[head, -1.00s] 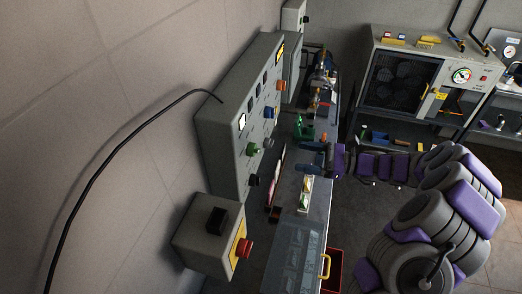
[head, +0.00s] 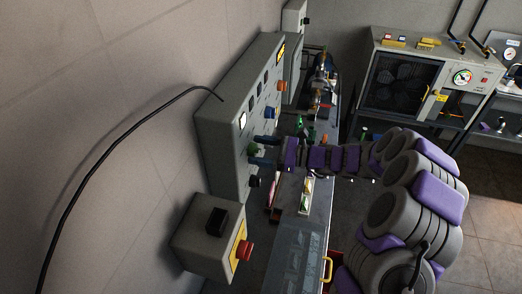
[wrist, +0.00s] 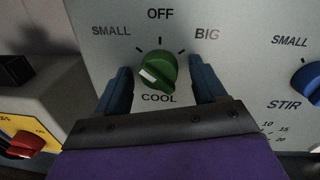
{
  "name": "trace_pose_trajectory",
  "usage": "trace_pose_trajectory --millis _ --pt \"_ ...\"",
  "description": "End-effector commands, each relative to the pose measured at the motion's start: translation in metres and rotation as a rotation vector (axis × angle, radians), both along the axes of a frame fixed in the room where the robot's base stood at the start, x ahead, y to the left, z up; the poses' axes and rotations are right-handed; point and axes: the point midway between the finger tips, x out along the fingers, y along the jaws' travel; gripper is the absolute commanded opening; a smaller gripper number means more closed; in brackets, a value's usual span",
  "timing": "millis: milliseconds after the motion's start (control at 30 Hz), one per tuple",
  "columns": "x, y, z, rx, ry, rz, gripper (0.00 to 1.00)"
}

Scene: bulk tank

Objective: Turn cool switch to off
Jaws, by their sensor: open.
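The green COOL knob (wrist: 158,68) is on the grey control panel (wrist: 228,28), under the labels SMALL, OFF and BIG in the wrist view. Its white mark is on the left side of its raised grip, toward the SMALL side and not toward OFF at the top. My gripper (wrist: 163,80) is open, with one blue finger left of the knob and one right of it. Both fingers are apart from the knob. In the head view, my gripper (head: 262,151) reaches the panel at the green knob (head: 252,149).
A blue STIR knob (wrist: 307,82) is to the right on the panel. A box with a red switch (wrist: 24,145) is at the left; it also shows in the head view (head: 208,240). A workbench (head: 296,245) runs below the panel.

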Motion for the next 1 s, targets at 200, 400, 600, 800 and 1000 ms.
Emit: trace_pose_trajectory --millis 200,400,600,800,1000 --pt "0.0001 -0.0002 0.0001 0.0 0.0 0.0 0.65" --pt "0.0001 -0.0003 0.0 0.0 0.0 0.0 0.45" --pt "0.0003 -0.0004 0.0002 0.001 0.0 0.0 0.26" --pt "0.0006 -0.0005 0.0003 0.001 0.001 -0.001 0.15" --pt "0.001 -0.0005 0.0018 0.007 0.026 -0.001 0.14"
